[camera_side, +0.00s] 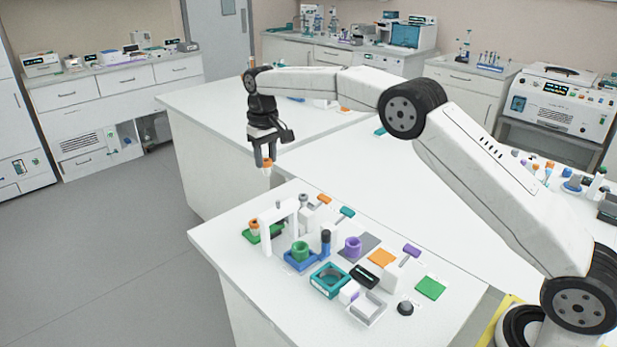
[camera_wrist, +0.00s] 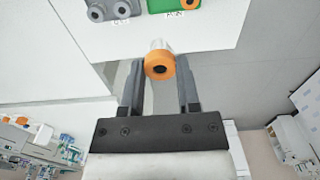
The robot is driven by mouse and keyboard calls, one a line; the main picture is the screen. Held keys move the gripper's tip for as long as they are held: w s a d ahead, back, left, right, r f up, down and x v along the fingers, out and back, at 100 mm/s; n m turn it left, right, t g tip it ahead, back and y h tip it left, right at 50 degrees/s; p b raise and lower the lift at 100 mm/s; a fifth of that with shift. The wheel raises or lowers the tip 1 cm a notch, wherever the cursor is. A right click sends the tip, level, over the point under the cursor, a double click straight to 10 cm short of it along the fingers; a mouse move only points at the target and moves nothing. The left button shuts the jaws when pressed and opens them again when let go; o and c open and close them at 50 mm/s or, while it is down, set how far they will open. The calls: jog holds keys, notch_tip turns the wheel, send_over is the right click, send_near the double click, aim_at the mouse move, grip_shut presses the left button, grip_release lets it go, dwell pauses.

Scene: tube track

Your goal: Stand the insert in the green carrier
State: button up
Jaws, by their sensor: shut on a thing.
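My gripper (camera_side: 266,157) is shut on an orange-capped insert (camera_side: 266,164), held upright in the air beyond the far left edge of the front bench. In the wrist view the insert's orange top (camera_wrist: 160,66) sits between the fingers of my gripper (camera_wrist: 160,75), its pale body showing behind it. The green carrier (camera_side: 250,238) lies at the bench's left end, with another orange-topped piece (camera_side: 254,225) standing at it. The carrier also shows at the top of the wrist view (camera_wrist: 205,12), cut off by the frame. The held insert is apart from it.
A white arch (camera_side: 265,232) stands close beside the green carrier. A blue holder with a green ring (camera_side: 300,252), a teal frame (camera_side: 329,280) and a purple ring (camera_side: 353,246) crowd the bench. A grey holder (camera_wrist: 122,10) adjoins the carrier.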

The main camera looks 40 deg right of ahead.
notch_tip(320, 180, up, 4)
jog(key=shift+r, duration=0.25)
jog(key=shift+s+a+r, duration=0.15)
jog(key=shift+s, duration=0.2)
jog(key=s+a, duration=0.3)
jog(key=s, duration=1.1)
notch_tip(320, 180, down, 11)
jog(key=shift+d+f, duration=0.2)
jog(key=shift+d, duration=0.05)
jog(key=shift+w+f, duration=0.1)
jog(key=shift+f, duration=0.1)
jog(key=shift+f, duration=2.9)
jog(key=shift+f, duration=0.1)
